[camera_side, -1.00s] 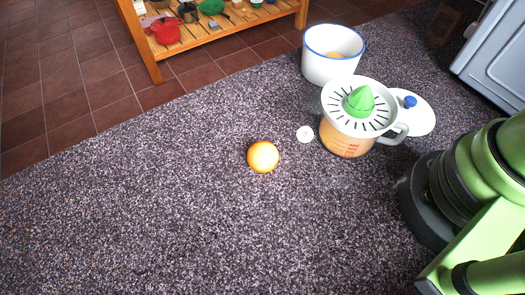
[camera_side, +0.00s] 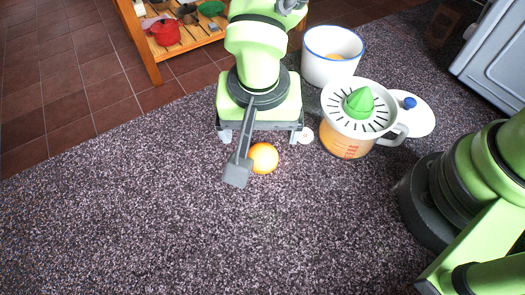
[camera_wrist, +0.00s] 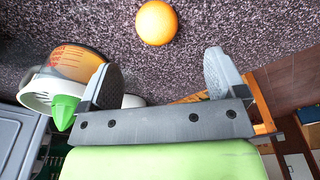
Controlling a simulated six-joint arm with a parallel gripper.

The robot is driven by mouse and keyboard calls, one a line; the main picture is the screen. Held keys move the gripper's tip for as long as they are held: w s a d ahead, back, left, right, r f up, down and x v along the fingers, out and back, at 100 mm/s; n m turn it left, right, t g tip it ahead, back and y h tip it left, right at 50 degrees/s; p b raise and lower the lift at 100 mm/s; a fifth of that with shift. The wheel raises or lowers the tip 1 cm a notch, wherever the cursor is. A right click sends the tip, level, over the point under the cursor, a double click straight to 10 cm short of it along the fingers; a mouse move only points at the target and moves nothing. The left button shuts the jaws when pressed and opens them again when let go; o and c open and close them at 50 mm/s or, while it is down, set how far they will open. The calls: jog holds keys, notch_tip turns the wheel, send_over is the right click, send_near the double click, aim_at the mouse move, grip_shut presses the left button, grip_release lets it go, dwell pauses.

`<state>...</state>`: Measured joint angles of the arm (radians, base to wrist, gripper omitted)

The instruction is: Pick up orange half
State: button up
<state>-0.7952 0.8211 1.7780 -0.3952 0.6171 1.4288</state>
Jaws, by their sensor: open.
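The orange half (camera_side: 264,158) lies on the speckled grey surface, its orange side up. It also shows whole at the top of the wrist view (camera_wrist: 156,22). My gripper (camera_side: 262,134) is above and behind it in the side view, pointing down with its two fingers apart. In the wrist view my gripper (camera_wrist: 160,80) is open and empty, and the orange half lies beyond the fingertips, about midway between them. A grey bar on my wrist partly covers the orange half's left edge in the side view.
A juicer jug (camera_side: 346,145) with a green cone stands to the right, with a lid (camera_side: 412,115) beside it. A white blue-rimmed bowl (camera_side: 316,70) stands behind. The front and left are clear.

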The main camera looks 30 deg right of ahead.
aim_at(263, 152)
jog(key=f, duration=0.8)
jog(key=shift+w+d+f, duration=0.1)
jog(key=shift+w+d, duration=0.1)
jog(key=shift+d, duration=0.2)
jog(key=shift+c, duration=0.3)
jog(key=c, duration=1.1)
